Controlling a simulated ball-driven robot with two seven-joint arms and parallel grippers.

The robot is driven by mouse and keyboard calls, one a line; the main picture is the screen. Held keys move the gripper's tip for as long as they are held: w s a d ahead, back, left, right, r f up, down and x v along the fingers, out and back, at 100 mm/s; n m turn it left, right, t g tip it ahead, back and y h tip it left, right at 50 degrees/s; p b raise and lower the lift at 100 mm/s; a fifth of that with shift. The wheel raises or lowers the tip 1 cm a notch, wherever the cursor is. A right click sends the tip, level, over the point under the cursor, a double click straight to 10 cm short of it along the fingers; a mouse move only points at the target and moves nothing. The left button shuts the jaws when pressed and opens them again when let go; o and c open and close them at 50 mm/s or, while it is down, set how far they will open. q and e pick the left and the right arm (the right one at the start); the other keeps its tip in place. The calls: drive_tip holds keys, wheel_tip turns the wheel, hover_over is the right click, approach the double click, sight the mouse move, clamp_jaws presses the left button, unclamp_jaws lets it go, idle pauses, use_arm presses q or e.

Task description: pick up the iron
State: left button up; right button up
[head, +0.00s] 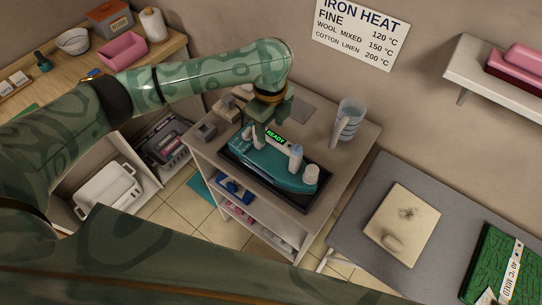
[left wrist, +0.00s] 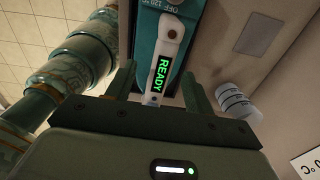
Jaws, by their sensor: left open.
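The teal iron (head: 275,167) lies on a dark tray (head: 233,172) on top of a small shelf cart. Its lit green READY display shows in the head view and, close up, in the left wrist view. My left gripper (head: 265,130) is above the iron's handle end, with its fingers pointing down. In the left wrist view the iron's pale handle (left wrist: 161,62) stands between the two open fingers of my left gripper (left wrist: 158,85). I cannot tell whether a finger touches it. My right gripper is not in view.
A clear cup (head: 349,118) stands on the cart top, right of the iron. A grey ironing board (head: 357,215) with a cream cloth (head: 402,222) is at the right. A wall shelf (head: 485,70) is upper right. A wooden counter (head: 165,52) is at the left.

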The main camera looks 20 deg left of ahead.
sight(271, 133)
use_arm(q)
drive_tip(key=f, duration=0.2)
drive_tip(key=f+b, duration=0.1)
drive_tip(key=f, duration=0.1)
drive_tip(key=shift+w+f, duration=0.1)
drive_tip(key=shift+w, duration=0.15)
drive_tip(key=shift+c, duration=0.3)
clamp_jaws()
idle(0.8)
